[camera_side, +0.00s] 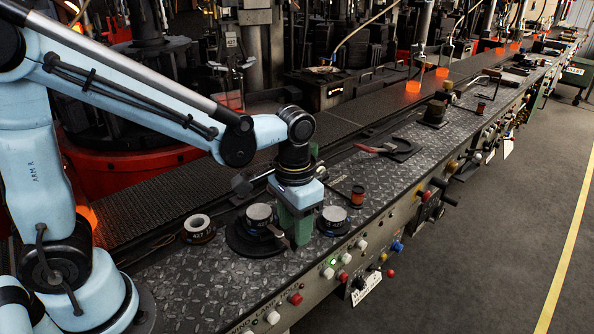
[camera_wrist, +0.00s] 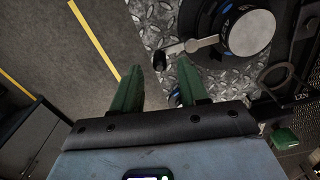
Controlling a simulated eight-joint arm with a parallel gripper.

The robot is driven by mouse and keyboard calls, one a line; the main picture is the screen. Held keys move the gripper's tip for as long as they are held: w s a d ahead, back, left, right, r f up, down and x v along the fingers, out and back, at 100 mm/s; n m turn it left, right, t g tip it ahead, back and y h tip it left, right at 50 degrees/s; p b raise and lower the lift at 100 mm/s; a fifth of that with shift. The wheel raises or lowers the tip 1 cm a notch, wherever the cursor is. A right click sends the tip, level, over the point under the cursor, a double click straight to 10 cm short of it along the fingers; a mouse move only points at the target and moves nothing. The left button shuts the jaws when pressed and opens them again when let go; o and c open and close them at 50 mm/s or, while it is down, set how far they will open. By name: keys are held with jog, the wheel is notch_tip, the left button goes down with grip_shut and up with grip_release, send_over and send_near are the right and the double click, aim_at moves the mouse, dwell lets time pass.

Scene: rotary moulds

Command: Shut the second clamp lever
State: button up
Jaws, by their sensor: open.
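A round silver-topped mould (camera_side: 259,212) sits on a wide black round base. In the wrist view this mould (camera_wrist: 250,32) is at the upper right. A metal clamp lever (camera_wrist: 177,50) sticks out from its side and ends in a dark knob (camera_wrist: 159,62). A second silver-topped mould (camera_side: 333,214) stands to the right in the side view. My gripper (camera_side: 299,240) points down between the two moulds with green fingers. In the wrist view my gripper (camera_wrist: 160,75) is open and empty, the knob showing between its fingertips. I cannot tell whether a finger touches the knob.
A ring-shaped part (camera_side: 198,224) stands to the left on the diamond-plate bench (camera_side: 185,285). A small copper spool (camera_side: 357,194) and red-handled tongs (camera_side: 378,149) lie to the right. Buttons and knobs line the front panel (camera_side: 318,275). A dark conveyor (camera_side: 150,207) runs behind.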

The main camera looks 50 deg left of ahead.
aim_at(290, 247)
notch_tip(290, 247, up, 10)
jog(key=shift+f, duration=0.15)
dwell(0.3)
dwell(0.5)
jog(key=s+a+f+n+t, duration=0.1)
jog(key=s+a+f+t, duration=0.2)
jog(key=a+t, duration=0.4)
jog(key=shift+s+a+n, duration=0.25)
jog(key=shift+s+n, duration=0.05)
jog(key=shift+s, duration=0.3)
dwell(1.1)
